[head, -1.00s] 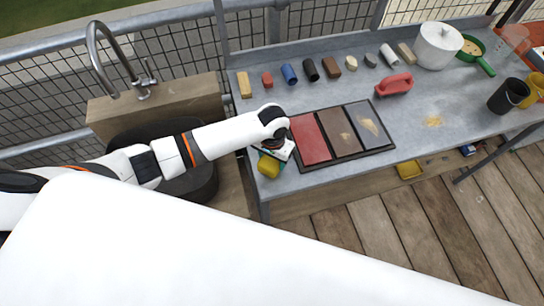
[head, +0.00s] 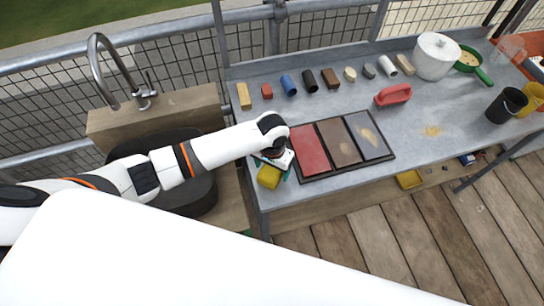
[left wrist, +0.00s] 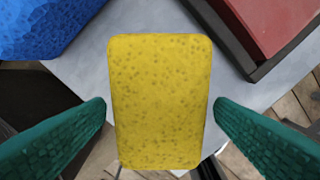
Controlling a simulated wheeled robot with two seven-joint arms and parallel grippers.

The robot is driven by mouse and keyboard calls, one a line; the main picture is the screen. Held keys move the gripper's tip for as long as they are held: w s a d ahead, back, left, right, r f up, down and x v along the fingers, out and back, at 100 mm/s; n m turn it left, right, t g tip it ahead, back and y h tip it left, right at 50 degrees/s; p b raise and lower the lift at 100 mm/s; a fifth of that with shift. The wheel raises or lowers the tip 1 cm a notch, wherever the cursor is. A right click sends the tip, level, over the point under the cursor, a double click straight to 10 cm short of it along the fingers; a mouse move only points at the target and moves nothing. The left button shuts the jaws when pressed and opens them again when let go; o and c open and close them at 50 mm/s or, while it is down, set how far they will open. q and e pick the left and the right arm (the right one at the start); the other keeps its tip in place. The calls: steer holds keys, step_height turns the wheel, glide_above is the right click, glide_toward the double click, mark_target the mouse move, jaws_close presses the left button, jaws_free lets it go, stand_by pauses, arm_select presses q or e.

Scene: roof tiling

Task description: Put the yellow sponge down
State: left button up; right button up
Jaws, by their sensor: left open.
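The yellow sponge (head: 269,175) is at the front left corner of the grey table, to the left of the red tile. In the left wrist view the sponge (left wrist: 160,100) lies between the two green fingers of my left gripper (left wrist: 160,125), with a gap on both sides. My left gripper (head: 277,168) is open around the sponge and does not touch its sides. The sponge appears to rest on the tabletop near its edge; its underside is hidden. My right gripper is not in view.
A dark tray (head: 390,157) holds red, brown and grey tiles right of the gripper. A blue thing (left wrist: 40,28) lies close by in the wrist view. The sink (head: 200,190) is left.

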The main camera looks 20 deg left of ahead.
mark_target(272, 169)
arm_select(q)
step_height(272, 169, up, 11)
steer(key=shift+b, duration=0.35)
steer(key=shift+f, duration=0.15)
